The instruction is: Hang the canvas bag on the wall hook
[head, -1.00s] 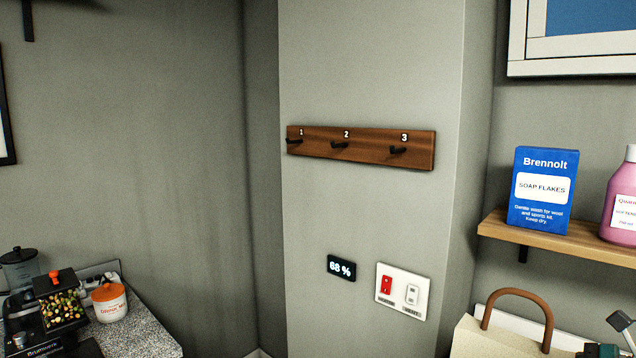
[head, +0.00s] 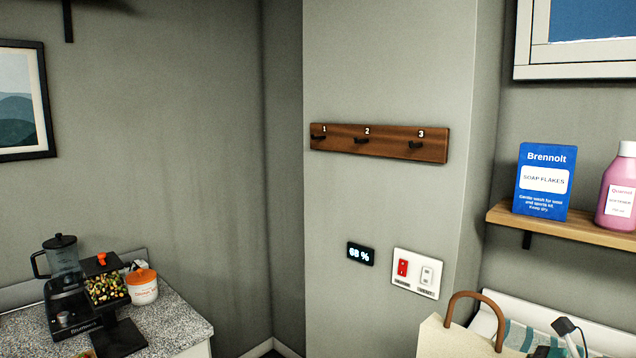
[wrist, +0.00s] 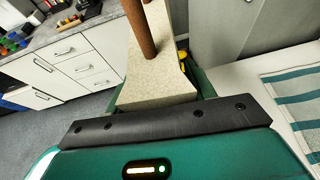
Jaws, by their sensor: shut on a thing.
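The canvas bag (head: 452,339) is cream with a brown looped handle and shows at the bottom right of the head view, cut off by the edge. In the wrist view the bag (wrist: 155,92) is just beyond my gripper (wrist: 172,108), with its brown handle (wrist: 138,30) rising in front. My gripper is shut on the bag; the fingertips are mostly hidden. The wooden hook board (head: 385,147) is on the wall pillar, above and left of the bag, with three dark hooks numbered 1, 2 and 3. The hooks are bare.
A shelf (head: 560,226) with soap flakes (head: 545,181) and a pink bottle (head: 617,187) juts out at right. A counter (head: 180,318) with a blender (head: 63,285) stands at left.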

